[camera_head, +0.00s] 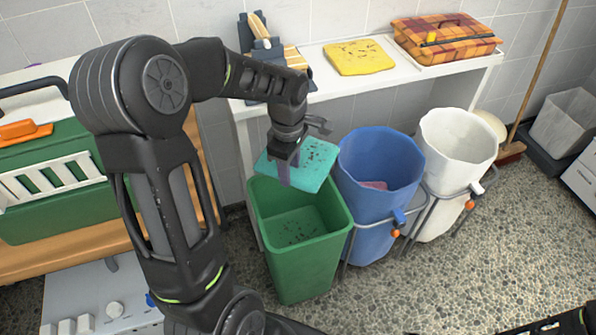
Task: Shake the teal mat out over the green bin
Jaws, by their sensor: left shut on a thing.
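The teal mat (316,168) is speckled with dark bits and hangs over the back part of the green bin's opening. My left gripper (284,172) is shut on the mat at its left front side. The green bin (309,262) stands on the floor below, open at the top. Dark specks lie inside it. My left arm covers the view to the left of the bin. Of my right arm, only a dark part shows at the bottom right edge; its gripper is not in view.
A blue bin (372,220) with a pink thing inside and a white bin (446,190) stand to the right. Behind is a white shelf (352,88) with a yellow cloth (360,57) and a plaid bundle (445,38). A green crate (45,215) is at left.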

